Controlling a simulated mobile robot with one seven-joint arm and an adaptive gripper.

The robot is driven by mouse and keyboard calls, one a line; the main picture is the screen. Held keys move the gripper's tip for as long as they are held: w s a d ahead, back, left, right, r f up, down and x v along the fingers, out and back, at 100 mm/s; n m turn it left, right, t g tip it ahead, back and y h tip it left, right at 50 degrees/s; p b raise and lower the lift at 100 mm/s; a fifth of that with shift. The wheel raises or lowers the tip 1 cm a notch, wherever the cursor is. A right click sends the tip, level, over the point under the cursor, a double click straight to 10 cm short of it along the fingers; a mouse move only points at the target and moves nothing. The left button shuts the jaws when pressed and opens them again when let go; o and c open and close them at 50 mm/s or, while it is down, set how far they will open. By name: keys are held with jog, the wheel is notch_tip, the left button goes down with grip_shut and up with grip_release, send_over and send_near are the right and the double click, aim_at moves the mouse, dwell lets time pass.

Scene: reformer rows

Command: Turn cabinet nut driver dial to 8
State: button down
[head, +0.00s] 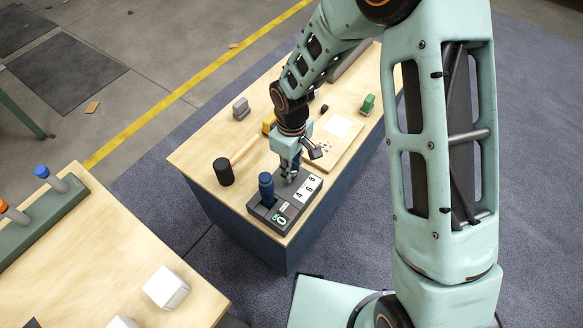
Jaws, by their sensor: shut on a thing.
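A dark grey block (285,218) sits at the near corner of the cabinet top (205,158). White tiles marked 4, 6 and 8 (304,192) run along its right side, and a green-and-white mark shows at its near end. A blue-handled driver (266,190) stands upright in the block's left part. My gripper (290,176) points down over the block's far part, just right of the blue handle. It is shut on a small part there, seemingly the dial. The fingers hide most of that part, so its setting cannot be read.
A black-headed mallet (224,171) lies left of the block. A wooden board (343,130), a yellow piece (269,122), a grey piece (240,108) and a green piece (367,104) are farther back. The left table holds a driver rack (40,222) and a white cube (166,288).

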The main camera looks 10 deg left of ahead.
dwell(0.4)
jog(key=c, duration=1.7)
grip_release()
jog(key=shift+o, duration=0.2)
notch_tip(320, 180, up, 12)
